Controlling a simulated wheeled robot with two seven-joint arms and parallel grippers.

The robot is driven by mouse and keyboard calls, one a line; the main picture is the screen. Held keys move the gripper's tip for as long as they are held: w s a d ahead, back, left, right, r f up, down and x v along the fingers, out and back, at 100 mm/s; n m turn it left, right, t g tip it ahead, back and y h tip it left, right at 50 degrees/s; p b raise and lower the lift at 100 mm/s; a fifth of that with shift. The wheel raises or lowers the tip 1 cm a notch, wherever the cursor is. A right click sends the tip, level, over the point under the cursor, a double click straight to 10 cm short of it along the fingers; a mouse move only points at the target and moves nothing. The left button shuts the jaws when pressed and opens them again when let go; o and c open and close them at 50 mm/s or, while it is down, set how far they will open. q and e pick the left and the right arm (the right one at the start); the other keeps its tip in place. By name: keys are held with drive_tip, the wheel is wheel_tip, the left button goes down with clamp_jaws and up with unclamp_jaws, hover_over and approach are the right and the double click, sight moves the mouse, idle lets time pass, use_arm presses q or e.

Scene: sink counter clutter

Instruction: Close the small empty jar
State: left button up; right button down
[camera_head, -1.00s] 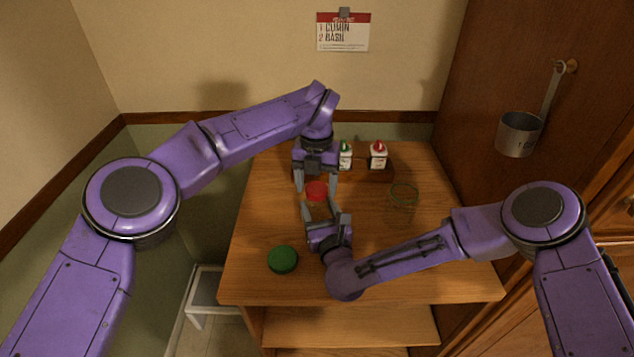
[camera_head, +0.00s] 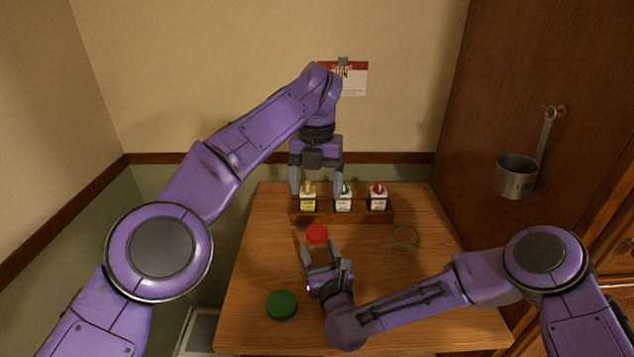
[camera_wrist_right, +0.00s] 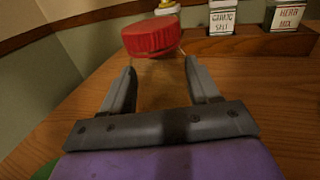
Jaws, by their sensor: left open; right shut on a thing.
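The small clear jar (camera_head: 319,256) stands on the wooden table and is hard to see. The red lid (camera_head: 317,234) sits over its mouth; in the right wrist view the lid (camera_wrist_right: 150,38) looks slightly tilted, and I cannot tell whether it is fully seated. My right gripper (camera_head: 319,250) is shut on the jar, its fingers on either side of the glass (camera_wrist_right: 162,88) below the lid. My left gripper (camera_head: 317,191) is open and empty, raised above and behind the lid, clear of it.
A larger, lidless glass jar (camera_head: 404,237) stands to the right. A green lid (camera_head: 282,305) lies at the front left. Several spice bottles (camera_head: 343,202) stand in a wooden rack (camera_head: 335,218) at the back. A metal cup (camera_head: 516,177) hangs at the right.

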use_arm(q)
drive_tip(key=shift+r, duration=0.3)
use_arm(e)
drive_tip(key=shift+c, duration=0.9)
unclamp_jaws()
use_arm(q)
drive_tip(key=shift+f, duration=0.1)
use_arm(e)
drive_tip(key=shift+s+d+f, duration=0.1)
drive_tip(key=shift+s, duration=0.25)
use_arm(q)
wheel_tip(320, 180, down, 4)
drive_tip(key=b, duration=0.4)
use_arm(e)
drive_tip(key=v, duration=0.9)
drive_tip(key=shift+s, duration=0.1)
drive_tip(key=shift+s+d, duration=0.1)
drive_tip(key=shift+s, duration=0.2)
use_arm(q)
drive_tip(key=shift+d, duration=0.1)
use_arm(e)
drive_tip(key=shift+d, duration=0.1)
